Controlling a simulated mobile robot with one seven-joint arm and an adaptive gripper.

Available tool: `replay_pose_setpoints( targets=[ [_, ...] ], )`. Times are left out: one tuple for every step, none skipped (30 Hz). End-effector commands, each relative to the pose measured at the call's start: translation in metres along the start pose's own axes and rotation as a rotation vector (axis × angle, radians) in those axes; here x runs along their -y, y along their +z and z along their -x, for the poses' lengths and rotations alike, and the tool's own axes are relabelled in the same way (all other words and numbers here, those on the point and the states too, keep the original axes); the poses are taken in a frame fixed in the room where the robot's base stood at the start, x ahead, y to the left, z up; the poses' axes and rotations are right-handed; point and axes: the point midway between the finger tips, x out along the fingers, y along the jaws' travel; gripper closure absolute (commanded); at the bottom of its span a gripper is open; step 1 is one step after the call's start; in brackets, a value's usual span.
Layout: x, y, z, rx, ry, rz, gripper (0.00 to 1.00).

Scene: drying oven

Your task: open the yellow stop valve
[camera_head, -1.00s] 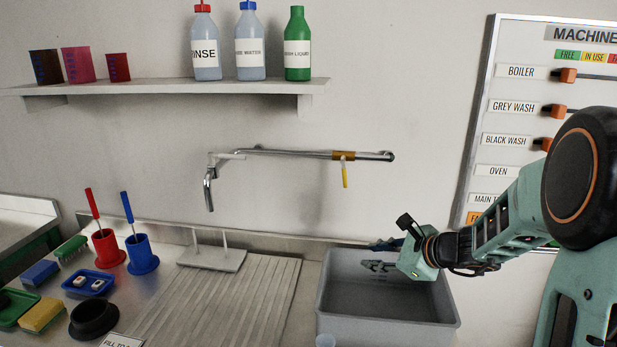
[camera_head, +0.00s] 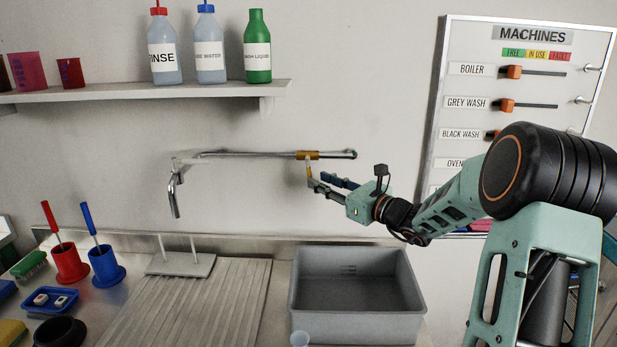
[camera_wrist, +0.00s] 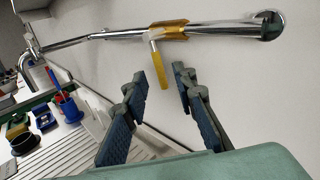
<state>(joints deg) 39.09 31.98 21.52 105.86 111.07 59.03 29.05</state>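The yellow stop valve (camera_head: 308,155) sits on a chrome pipe (camera_head: 250,153) along the wall, above the grey basin. In the wrist view the valve body (camera_wrist: 170,29) wraps the pipe, and its yellow lever (camera_wrist: 159,68) hangs down, a little tilted. My gripper (camera_head: 312,186) is beside the lever in the head view, just below the valve. In the wrist view my gripper (camera_wrist: 159,77) is open, with one finger on each side of the lever's lower end. I see no clear contact between fingers and lever.
A grey basin (camera_head: 357,335) stands below my arm. A shelf (camera_head: 190,92) with bottles hangs at the upper left. A chrome spout (camera_head: 174,198) hangs at the pipe's left end. A machines board (camera_head: 472,88) is on the wall at right. The wall beneath the pipe's middle is bare.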

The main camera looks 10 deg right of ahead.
Motion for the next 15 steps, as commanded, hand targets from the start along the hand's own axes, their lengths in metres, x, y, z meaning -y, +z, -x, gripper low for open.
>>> replay_pose_setpoints(
  targets=[
    [-0.001,0.000,-0.011,0.001,0.003,0.000,0.75],
    [-0.001,0.000,-0.016,0.000,0.003,0.001,0.75],
    [-0.001,0.000,-0.022,-0.001,0.002,0.000,0.75],
    [-0.001,0.000,-0.027,0.000,0.002,0.000,0.75],
    [0.000,0.000,-0.031,0.000,0.002,0.000,0.75],
    [0.000,0.000,-0.035,-0.001,0.001,0.001,0.75],
    [0.000,0.000,-0.039,-0.001,0.001,0.001,0.75],
    [0.000,0.000,-0.042,0.000,0.001,0.001,0.75],
    [-0.001,0.000,-0.045,-0.001,0.002,0.001,0.75],
    [-0.001,-0.001,-0.046,-0.001,0.001,0.001,0.75],
    [0.000,-0.001,-0.048,-0.001,0.001,0.001,0.75],
    [0.000,-0.001,-0.049,-0.002,0.000,0.001,0.75],
    [0.000,-0.001,-0.049,-0.002,0.000,0.002,0.75],
    [0.000,-0.001,-0.050,-0.002,0.000,0.002,0.75],
    [0.000,-0.001,-0.050,-0.002,0.000,0.002,0.75]
  ],
)
